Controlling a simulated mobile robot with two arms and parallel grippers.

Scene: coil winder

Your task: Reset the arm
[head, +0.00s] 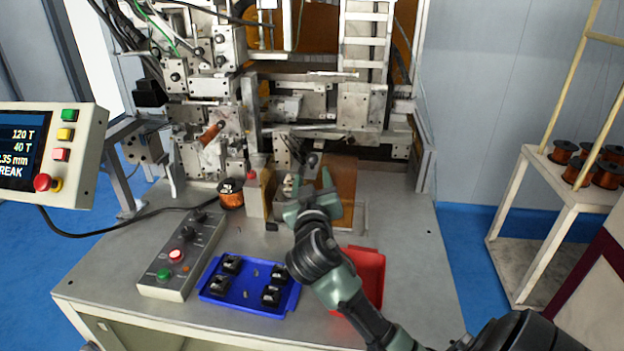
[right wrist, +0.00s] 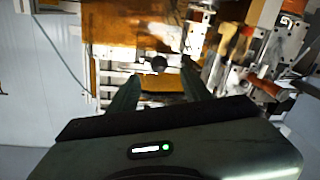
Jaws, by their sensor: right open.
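My right gripper (head: 309,187) reaches in from the lower right to the front of the coil winder (head: 365,112). In the right wrist view the two fingers (right wrist: 158,88) stand apart with nothing between their tips. A dark round knob (right wrist: 158,64) shows just beyond the fingertips, roughly centred between them. A dark knob on a short lever (head: 312,160) also shows just above the gripper in the head view; I cannot tell whether it touches a finger. My left gripper is not in view.
A blue tray (head: 247,306) with several black parts, a red tray (head: 374,262) and a grey button box (head: 186,252) sit on the table. A copper spool (head: 231,194) stands by the machine. A control panel (head: 92,160) is at left, a spool rack (head: 540,157) at right.

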